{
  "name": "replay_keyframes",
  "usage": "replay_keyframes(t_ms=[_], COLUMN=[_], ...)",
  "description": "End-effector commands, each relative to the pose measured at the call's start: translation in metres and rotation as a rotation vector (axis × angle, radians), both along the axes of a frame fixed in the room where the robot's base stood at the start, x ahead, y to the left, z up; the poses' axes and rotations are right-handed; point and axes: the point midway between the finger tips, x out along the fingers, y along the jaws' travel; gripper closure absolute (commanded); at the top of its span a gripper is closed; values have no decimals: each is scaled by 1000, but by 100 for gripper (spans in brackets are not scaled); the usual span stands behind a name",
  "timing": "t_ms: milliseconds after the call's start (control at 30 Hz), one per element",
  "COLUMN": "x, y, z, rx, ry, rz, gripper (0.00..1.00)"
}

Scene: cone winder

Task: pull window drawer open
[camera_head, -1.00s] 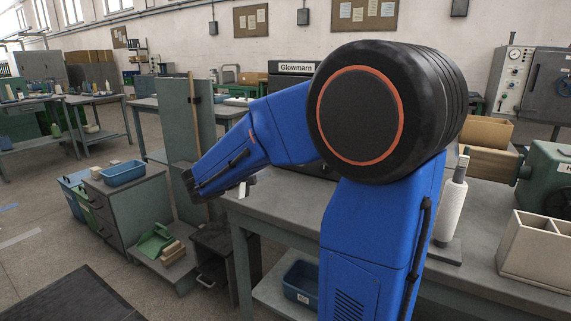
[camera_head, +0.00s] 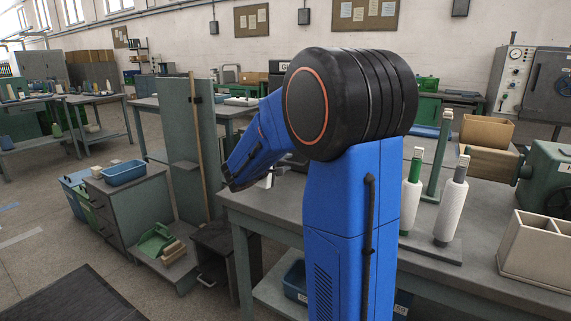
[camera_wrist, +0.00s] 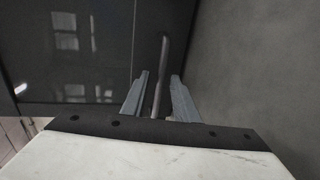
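In the wrist view a dark glossy front (camera_wrist: 75,50) with pale window-like patches fills the left and upper part. I take it for the window drawer's front, but cannot be sure. A slim grey bar handle (camera_wrist: 164,55) runs along its right part. My gripper (camera_wrist: 159,77) is open, with one finger on each side of the bar and a visible gap on both sides. I cannot tell how deep the bar sits between the fingers. In the head view my arm hides the fingertips and most of the dark unit behind.
A grey workbench (camera_head: 275,204) lies under my arm. White yarn cones (camera_head: 450,212) and a pale divided box (camera_head: 538,250) stand on its right side. A low cabinet (camera_head: 130,203) with a blue bin (camera_head: 124,172) stands at left. Floor (camera_head: 45,225) is clear at front left.

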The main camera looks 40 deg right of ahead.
Motion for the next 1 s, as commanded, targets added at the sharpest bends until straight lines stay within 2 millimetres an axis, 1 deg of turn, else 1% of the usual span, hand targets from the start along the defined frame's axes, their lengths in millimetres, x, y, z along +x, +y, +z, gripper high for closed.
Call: replay_keyframes(t_ms=[300,333,433,667,767,867,1000], x=[1,1,1,1,0,-3,-9], y=[-3,-3,-2,-2,1,10,30], z=[-1,-1,-1,-1,-1,-1,-1], rx=[0,0,0,1,1,1,1], ry=[0,0,0,1,1,1,1], rz=[0,0,0,0,1,1,4], gripper=[73,75,99,100,100,100,100])
